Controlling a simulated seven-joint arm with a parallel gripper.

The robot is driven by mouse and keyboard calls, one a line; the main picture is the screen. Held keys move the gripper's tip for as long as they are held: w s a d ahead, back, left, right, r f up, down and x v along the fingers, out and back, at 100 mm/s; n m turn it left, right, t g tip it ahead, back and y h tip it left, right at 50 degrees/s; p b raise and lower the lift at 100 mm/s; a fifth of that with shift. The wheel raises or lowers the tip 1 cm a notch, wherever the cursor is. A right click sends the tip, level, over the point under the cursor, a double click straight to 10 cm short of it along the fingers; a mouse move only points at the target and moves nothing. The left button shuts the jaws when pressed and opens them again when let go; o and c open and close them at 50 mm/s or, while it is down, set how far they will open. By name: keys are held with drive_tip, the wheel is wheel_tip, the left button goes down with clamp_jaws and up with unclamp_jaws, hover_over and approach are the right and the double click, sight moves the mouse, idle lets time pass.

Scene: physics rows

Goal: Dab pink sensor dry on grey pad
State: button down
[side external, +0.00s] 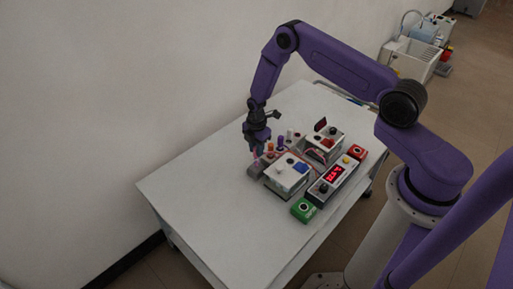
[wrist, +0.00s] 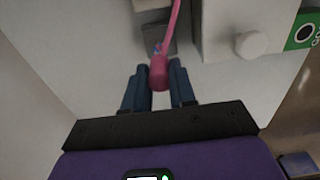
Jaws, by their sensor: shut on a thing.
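The pink sensor (wrist: 158,76) is a short pink cylinder with a pink cable running up from it in the wrist view. My gripper (wrist: 158,88) is shut on it, one dark blue finger on each side. A dark grey block (wrist: 153,42), which looks like the grey pad, lies just beyond the sensor in the wrist view. In the side view my gripper (side external: 255,148) points down just above the grey block (side external: 254,170), at the near-left of the instruments. The sensor is mostly hidden there, and I cannot tell whether it touches the pad.
A white box (side external: 284,183) with a knob stands right beside the pad. The table's left side (side external: 200,190) is clear.

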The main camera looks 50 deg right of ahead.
drive_tip(key=shift+s+f, duration=0.1)
drive_tip(key=shift+f, duration=0.65)
idle(1.8)
drive_tip(key=shift+r, duration=0.1)
drive_tip(key=shift+r, duration=3)
